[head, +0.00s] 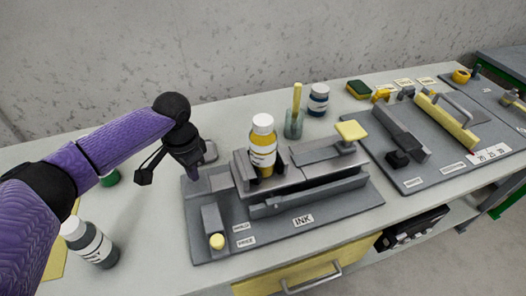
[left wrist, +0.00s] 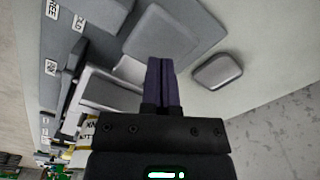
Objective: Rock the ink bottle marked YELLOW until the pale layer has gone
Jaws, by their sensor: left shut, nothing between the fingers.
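The ink bottle (head: 263,146) has yellow contents, a white cap and a white label whose print is too small to read. It stands upright in the grey cradle (head: 290,178) of the fixture marked INK. No pale layer can be made out at this size. Part of a bottle (left wrist: 88,133) with a white label shows at the lower left of the left wrist view. My left gripper (head: 194,172) is shut and empty, pointing down over the fixture's left end, left of the bottle and apart from it. Its closed fingers (left wrist: 161,80) show in the left wrist view. My right gripper is not in view.
A yellow knob (head: 217,241) on a grey block stands by small labels at the fixture's front left. A yellow pad (head: 351,131) tops its right end. A glass jar (head: 293,125) and dark bottle (head: 318,100) stand behind. Another dark bottle (head: 89,243) is at the left front.

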